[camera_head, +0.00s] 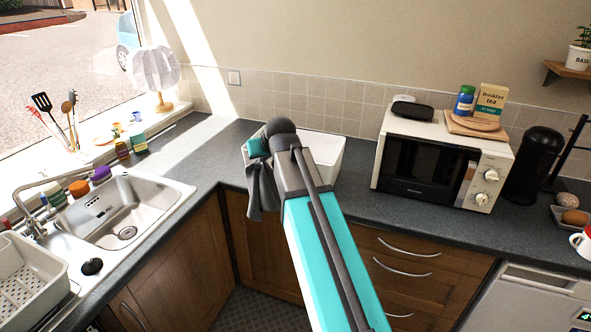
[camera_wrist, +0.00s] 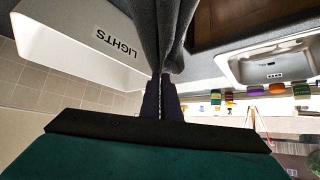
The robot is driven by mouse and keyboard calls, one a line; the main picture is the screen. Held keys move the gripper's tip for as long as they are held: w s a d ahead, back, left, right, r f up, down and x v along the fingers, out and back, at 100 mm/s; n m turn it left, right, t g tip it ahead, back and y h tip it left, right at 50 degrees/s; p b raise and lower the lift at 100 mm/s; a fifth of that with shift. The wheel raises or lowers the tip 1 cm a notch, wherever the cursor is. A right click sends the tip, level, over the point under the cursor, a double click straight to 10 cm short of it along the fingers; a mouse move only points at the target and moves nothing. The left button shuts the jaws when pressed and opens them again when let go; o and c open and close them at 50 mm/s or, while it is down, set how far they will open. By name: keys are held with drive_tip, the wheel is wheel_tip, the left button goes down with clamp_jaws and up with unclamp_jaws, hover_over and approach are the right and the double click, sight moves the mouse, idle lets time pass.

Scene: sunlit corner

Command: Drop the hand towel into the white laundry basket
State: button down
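The hand towel (camera_head: 262,192) is dark grey and hangs bunched from my gripper (camera_head: 254,164) in the head view. In the wrist view my gripper (camera_wrist: 163,92) is shut on the towel (camera_wrist: 165,32), its two dark fingers close together around the cloth. The white laundry basket (camera_head: 327,157) stands on the counter in the corner, partly hidden behind my arm. In the wrist view the basket (camera_wrist: 68,40) carries the word LIGHTS on its wall. The towel hangs in front of and to the left of the basket in the head view, outside its opening.
A microwave (camera_head: 428,160) stands to the right of the basket, with a tea box (camera_head: 490,103) and a blue jar (camera_head: 464,101) on top. A sink (camera_head: 128,212) is at left. A lamp (camera_head: 155,72), bottles and utensils line the windowsill. Counter between sink and basket is clear.

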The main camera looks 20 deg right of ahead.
drive_tip(key=w+d+r+p, duration=0.2)
drive_tip(key=w+d+r, duration=0.3)
drive_tip(key=r, duration=0.4)
drive_tip(key=w+d+r+p, duration=0.2)
drive_tip(key=w+d+r, duration=0.4)
drive_tip(key=r, duration=0.4)
drive_tip(key=w+d+r+p, duration=0.2)
drive_tip(key=w+d+r, duration=0.4)
drive_tip(key=d+r, duration=0.2)
wheel_tip(320, 180, up, 2)
drive_tip(key=shift+r, duration=0.25)
drive_tip(key=shift+w+f, duration=0.1)
drive_tip(key=shift+f, duration=0.05)
idle(0.5)
wheel_tip(320, 180, down, 35)
drive_tip(key=b, duration=1.4)
drive_tip(key=shift+b, duration=0.4)
idle(0.6)
drive_tip(key=c, duration=1.9)
unclamp_jaws()
drive_tip(key=shift+c, duration=0.2)
